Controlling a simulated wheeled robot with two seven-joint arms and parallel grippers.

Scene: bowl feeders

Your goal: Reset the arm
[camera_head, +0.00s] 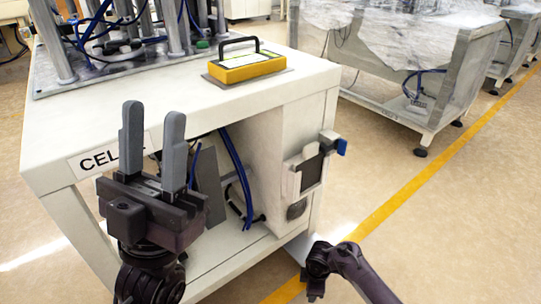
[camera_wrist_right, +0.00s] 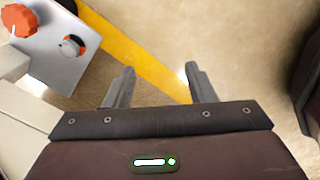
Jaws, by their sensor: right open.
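My left gripper (camera_head: 153,150) is in front of the white workbench in the head view. Its two grey fingers point up and stand apart, with nothing between them. My right arm comes in at the lower right of the head view, beside the bench's right side and low over the floor; its fingers are not clear there. In the right wrist view my right gripper (camera_wrist_right: 160,88) is open and empty, with the floor and a yellow line behind its fingers.
The white workbench (camera_head: 60,150) carries a yellow box (camera_head: 246,66) with a black handle and a machine with metal posts (camera_head: 120,50). A panel with a red knob (camera_wrist_right: 20,19) shows in the right wrist view. Plastic-wrapped machines (camera_head: 400,35) stand behind. Floor at right is clear.

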